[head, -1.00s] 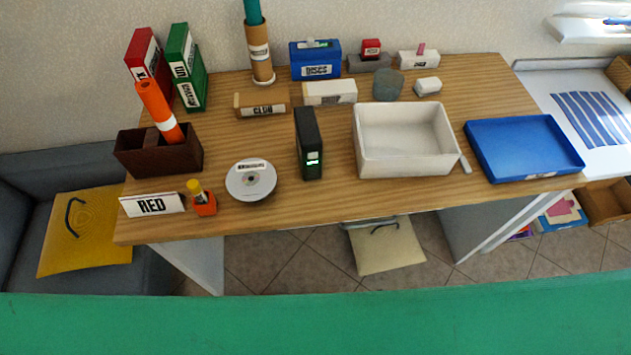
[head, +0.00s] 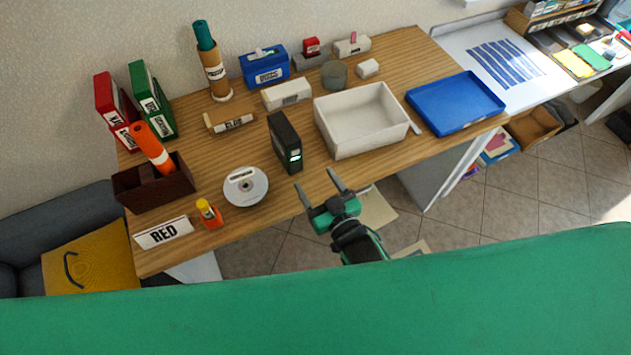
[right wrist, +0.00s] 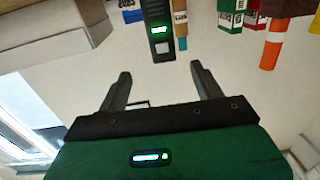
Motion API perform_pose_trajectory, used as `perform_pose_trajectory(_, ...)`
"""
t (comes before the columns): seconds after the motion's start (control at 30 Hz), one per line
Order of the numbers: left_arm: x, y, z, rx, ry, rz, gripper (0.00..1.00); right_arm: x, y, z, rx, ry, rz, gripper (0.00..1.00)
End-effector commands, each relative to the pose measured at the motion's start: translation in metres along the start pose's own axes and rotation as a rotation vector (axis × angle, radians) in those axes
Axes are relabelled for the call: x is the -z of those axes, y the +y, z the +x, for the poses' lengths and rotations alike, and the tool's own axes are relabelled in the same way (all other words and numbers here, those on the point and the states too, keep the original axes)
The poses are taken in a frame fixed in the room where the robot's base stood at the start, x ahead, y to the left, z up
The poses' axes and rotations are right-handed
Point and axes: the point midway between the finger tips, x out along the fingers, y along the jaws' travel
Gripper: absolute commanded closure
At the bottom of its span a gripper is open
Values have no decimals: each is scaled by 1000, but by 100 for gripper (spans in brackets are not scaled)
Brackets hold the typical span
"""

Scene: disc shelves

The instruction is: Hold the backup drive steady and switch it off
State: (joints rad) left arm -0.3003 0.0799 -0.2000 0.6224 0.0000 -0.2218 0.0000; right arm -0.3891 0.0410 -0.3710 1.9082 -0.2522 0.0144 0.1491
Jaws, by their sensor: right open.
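The backup drive (head: 285,142) is a black upright box with a lit green display on its front face. It stands on the wooden desk near the front edge, between the disc and the white bin. It also shows in the right wrist view (right wrist: 158,14), at the top and beyond the fingertips, with a lit green display and a grey square below it. My right gripper (head: 318,181) is open and empty, in front of the desk edge and apart from the drive. Its two spread fingers also show in the right wrist view (right wrist: 160,78). My left gripper is not in view.

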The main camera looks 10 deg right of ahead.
Motion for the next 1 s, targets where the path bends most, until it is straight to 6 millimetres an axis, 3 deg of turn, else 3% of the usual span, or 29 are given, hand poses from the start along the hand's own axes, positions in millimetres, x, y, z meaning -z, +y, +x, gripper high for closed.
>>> perform_pose_trajectory(0.27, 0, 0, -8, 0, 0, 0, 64, 10, -3, 20, 8, 31, 1, 33)
perform_pose_trajectory(0.7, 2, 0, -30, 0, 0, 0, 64, 12, -4, 98, 7, 27, 1, 33)
perform_pose_trajectory(1.0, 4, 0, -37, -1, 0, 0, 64, 11, -4, 133, 7, 27, 1, 33)
